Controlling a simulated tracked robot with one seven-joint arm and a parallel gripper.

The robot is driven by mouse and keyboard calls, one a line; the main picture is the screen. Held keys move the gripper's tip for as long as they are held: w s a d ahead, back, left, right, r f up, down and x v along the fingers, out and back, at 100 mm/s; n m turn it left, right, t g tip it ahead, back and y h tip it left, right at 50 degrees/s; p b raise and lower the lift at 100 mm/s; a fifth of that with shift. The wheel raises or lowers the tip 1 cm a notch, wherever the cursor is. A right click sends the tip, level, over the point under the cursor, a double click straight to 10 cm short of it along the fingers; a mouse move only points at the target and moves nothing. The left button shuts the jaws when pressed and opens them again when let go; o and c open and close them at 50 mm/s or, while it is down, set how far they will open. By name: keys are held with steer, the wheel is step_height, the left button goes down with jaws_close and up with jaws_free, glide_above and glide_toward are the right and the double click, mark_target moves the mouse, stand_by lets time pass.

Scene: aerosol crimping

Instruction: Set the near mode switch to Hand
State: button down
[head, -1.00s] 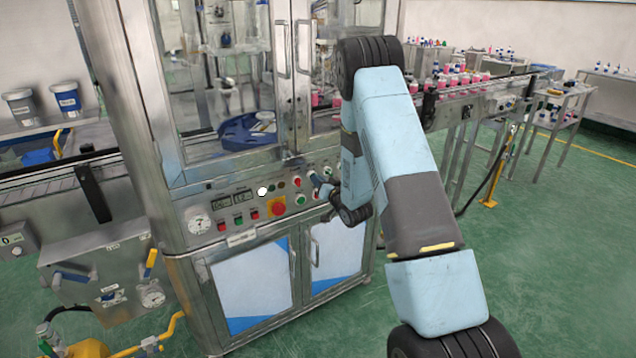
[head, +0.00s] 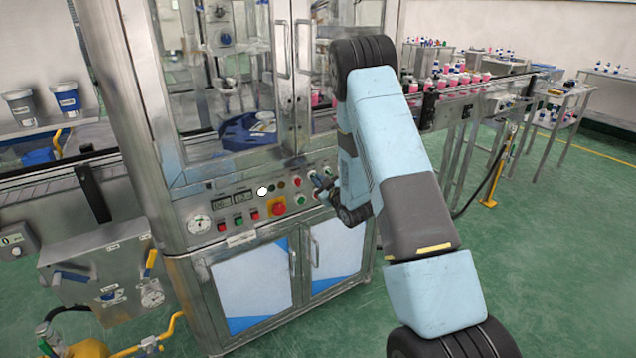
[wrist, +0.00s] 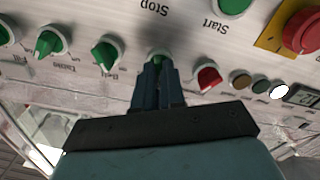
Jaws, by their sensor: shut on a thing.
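My gripper (wrist: 158,82) is shut on a green rotary knob (wrist: 158,58) on the machine's control panel. In the head view my gripper (head: 321,182) is at the panel's right part, and its fingers cover most of this knob. The lettering by the held knob is hidden, so I cannot read its position or confirm that it is the near mode switch. Two more green knobs, one nearer (wrist: 106,54) and one farther (wrist: 50,42), sit left of it in the wrist view. A red knob (wrist: 208,78) sits right of it.
The wrist view shows the panel upside down. A green button (wrist: 233,5) by the Start lettering and a red emergency button (wrist: 303,30) on yellow are close by. Glass doors with handles (head: 303,45) stand above the panel. Cabinet doors (head: 250,282) are below.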

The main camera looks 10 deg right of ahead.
steer(key=shift+s+f+n, duration=0.1)
steer(key=shift+f+n, duration=0.05)
steer(key=shift+n, duration=0.45)
steer(key=c, duration=1.2)
jaws_free()
steer(key=v, duration=1.3)
steer(key=shift+s+d, duration=0.15)
steer(key=shift+s, duration=0.15)
steer(key=shift+r, duration=0.2)
